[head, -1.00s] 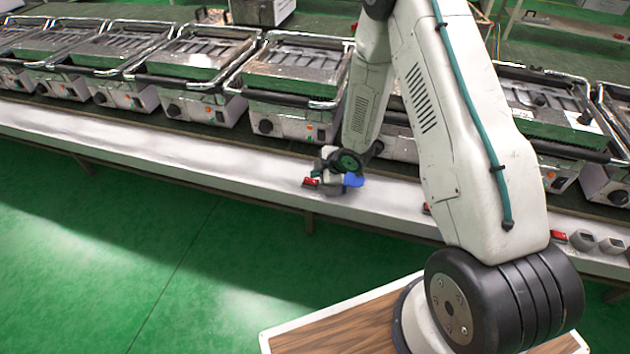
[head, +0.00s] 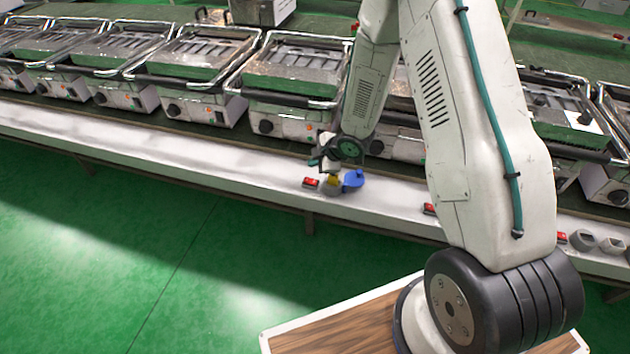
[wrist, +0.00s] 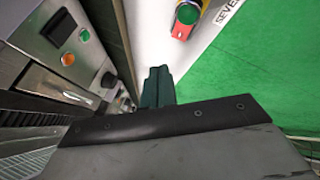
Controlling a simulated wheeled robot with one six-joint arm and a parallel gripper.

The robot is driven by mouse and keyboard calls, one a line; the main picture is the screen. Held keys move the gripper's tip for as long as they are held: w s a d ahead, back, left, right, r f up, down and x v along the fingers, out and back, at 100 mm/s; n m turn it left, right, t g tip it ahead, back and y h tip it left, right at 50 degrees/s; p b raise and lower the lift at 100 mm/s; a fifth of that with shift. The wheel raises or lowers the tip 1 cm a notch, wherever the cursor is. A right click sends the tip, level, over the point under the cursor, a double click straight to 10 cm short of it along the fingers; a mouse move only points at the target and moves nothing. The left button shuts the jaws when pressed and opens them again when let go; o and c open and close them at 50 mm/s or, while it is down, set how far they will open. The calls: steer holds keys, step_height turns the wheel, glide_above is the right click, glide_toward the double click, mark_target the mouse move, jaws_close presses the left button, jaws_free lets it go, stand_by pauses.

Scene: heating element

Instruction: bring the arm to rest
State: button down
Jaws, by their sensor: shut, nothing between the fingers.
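My gripper (head: 322,162) hangs at the end of my arm over the white bench strip, just above and left of a small cluster of parts. In the wrist view its dark green fingers (wrist: 157,87) are together with nothing between them. The cluster holds a red switch (head: 311,183), a grey part with a yellow top (head: 333,185) and a blue part (head: 353,180). The red switch also shows in the wrist view (wrist: 184,28), beside a round green and yellow part (wrist: 189,12). My gripper looks apart from them.
A row of metal grill machines (head: 290,85) stands along the back of the bench (head: 200,160). A machine front with an orange and a green light (wrist: 65,50) is close on the left in the wrist view. Another red switch (head: 430,208) and grey parts (head: 585,240) lie to the right.

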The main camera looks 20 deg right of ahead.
steer(key=s+d+r+m+h, duration=0.2)
steer(key=r+m, duration=0.1)
steer(key=r, duration=0.5)
steer(key=s+d+r+m+g+h, duration=0.1)
steer(key=s+d+r+m+h, duration=0.15)
steer(key=r, duration=0.55)
steer(key=s+d+r+m+h, duration=0.1)
steer(key=s+d+r+m, duration=0.2)
steer(key=r, duration=0.6)
steer(key=s+a+r+m+g, duration=0.1)
steer(key=s+r, duration=0.3)
steer(key=s, duration=0.6)
steer(key=s+a+r+m+g+y, duration=0.1)
steer(key=s+r+m, duration=0.3)
steer(key=s, duration=0.6)
steer(key=s+a+r+m+g, duration=0.2)
steer(key=s+r, duration=0.3)
steer(key=s, duration=0.5)
steer(key=shift+a+m, duration=0.45)
